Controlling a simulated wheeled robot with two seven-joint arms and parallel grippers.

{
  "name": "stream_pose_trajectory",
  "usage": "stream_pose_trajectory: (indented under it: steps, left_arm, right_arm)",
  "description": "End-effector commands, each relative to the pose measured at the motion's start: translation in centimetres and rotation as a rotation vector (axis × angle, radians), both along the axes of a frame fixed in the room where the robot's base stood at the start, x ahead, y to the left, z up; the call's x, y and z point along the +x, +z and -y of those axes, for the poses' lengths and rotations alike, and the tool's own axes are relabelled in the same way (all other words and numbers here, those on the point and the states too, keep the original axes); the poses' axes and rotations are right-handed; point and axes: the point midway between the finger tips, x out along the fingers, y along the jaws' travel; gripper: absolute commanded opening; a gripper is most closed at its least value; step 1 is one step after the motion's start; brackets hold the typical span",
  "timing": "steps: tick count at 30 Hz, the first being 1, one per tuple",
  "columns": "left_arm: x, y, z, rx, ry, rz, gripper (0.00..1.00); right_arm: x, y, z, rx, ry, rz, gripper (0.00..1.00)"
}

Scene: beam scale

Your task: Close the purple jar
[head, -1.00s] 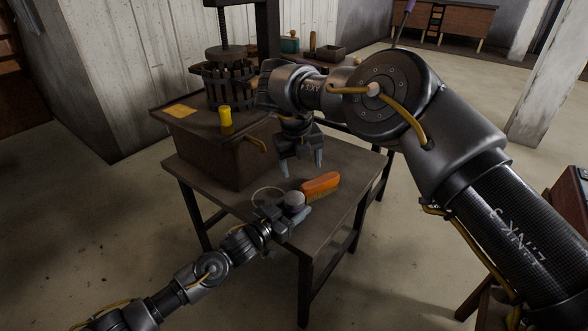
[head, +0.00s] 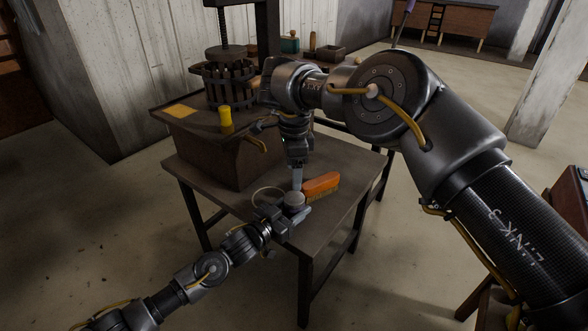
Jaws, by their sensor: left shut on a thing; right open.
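A small round grey-mauve top (head: 295,199), apparently that of the jar, shows at the small table's middle. My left gripper (head: 289,212) is shut on the jar from the lower left, and its fingers hide much of the jar's side. My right gripper (head: 297,186) points straight down just above the round top. It is open, but its fingers overlap in this view. I cannot tell whether they touch the top, or whether the top is a separate lid.
An orange brush (head: 320,185) lies close to the jar's right. A pale ring (head: 268,196) lies to its left. A brown box (head: 225,155) with a yellow cylinder (head: 225,119) on it stands behind left. The table (head: 340,212) is clear at front right.

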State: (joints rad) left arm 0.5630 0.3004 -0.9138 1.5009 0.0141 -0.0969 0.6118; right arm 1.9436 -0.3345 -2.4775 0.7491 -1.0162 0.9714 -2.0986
Motion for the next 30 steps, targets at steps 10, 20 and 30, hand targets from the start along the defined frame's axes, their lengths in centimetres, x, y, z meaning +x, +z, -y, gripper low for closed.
stream_pose_trajectory:
  steps: [10, 20, 30]
  left_arm:
    - [0.0, 0.0, 0.0, 0.0, 0.0, 0.0, 0.0]
    - [0.0, 0.0, 0.0, 0.0, 0.0, 0.0, 0.0]
    - [0.0, 0.0, 0.0, 0.0, 0.0, 0.0, 0.0]
  right_arm:
    - [0.0, -1.3, 0.0, 0.001, -0.002, -0.002, 0.7]
    - [0.0, -6.1, 0.0, 0.001, -0.003, -0.002, 0.7]
    - [0.0, -8.0, 0.0, 0.0, -0.003, -0.001, 0.7]
